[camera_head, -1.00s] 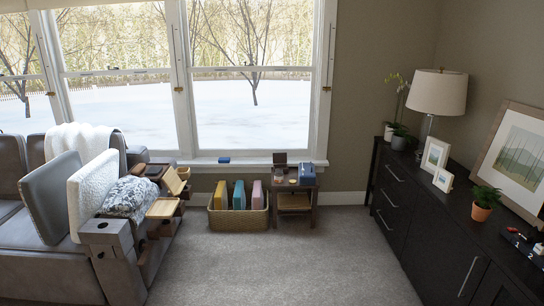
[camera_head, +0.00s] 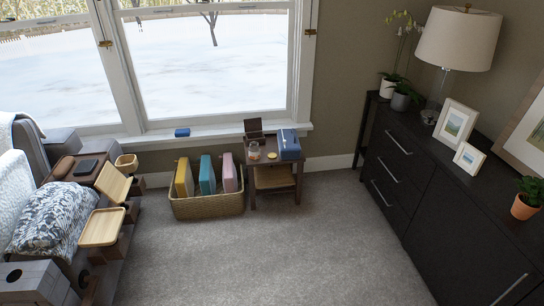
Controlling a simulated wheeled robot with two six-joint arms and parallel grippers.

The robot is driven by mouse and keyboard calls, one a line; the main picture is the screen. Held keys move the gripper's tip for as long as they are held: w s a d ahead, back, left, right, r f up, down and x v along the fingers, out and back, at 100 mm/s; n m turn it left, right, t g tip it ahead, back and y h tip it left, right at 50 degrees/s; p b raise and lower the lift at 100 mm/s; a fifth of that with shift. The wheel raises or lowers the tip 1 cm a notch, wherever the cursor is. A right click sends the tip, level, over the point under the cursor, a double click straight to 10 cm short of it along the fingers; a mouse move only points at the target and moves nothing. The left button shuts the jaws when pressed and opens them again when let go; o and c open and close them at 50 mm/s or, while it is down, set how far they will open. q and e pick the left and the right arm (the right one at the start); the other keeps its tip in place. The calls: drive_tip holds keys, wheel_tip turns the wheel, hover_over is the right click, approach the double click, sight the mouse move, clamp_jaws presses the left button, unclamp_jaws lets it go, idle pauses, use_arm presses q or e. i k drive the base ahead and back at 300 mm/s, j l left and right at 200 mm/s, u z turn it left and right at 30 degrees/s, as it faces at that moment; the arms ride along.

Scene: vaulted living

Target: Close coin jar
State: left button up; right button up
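A small glass jar (camera_head: 255,151), which looks like the coin jar, stands on a small dark wooden side table (camera_head: 297,172) below the window. It is too small to tell what is inside or whether its top is covered. A small round yellowish disc (camera_head: 272,155) lies to its right on the tabletop; I cannot tell whether it is a lid. Neither of my grippers is in view.
On the side table are a blue box (camera_head: 289,145) and an open dark brown box (camera_head: 253,130). A wicker basket (camera_head: 207,208) with colored files stands to its left. A dark cabinet (camera_head: 440,202) lines the right, a sofa the left. Carpet (camera_head: 260,260) between is clear.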

sight(254, 151)
drive_tip(key=i+j+z, duration=0.2)
drive_tip(key=i+j, duration=0.4)
drive_tip(key=j, duration=0.15)
drive_tip(key=i+j, duration=0.25)
drive_tip(key=i, duration=0.2)
drive_tip(key=i+j, duration=0.2)
drive_tip(key=i, duration=0.3)
drive_tip(key=i+j+z, duration=0.1)
drive_tip(key=i+j, duration=0.15)
drive_tip(key=i, duration=0.2)
drive_tip(key=i+j, duration=0.25)
drive_tip(key=i, duration=0.25)
drive_tip(key=i+j+z, duration=0.1)
drive_tip(key=i+j, duration=0.2)
drive_tip(key=i, duration=0.15)
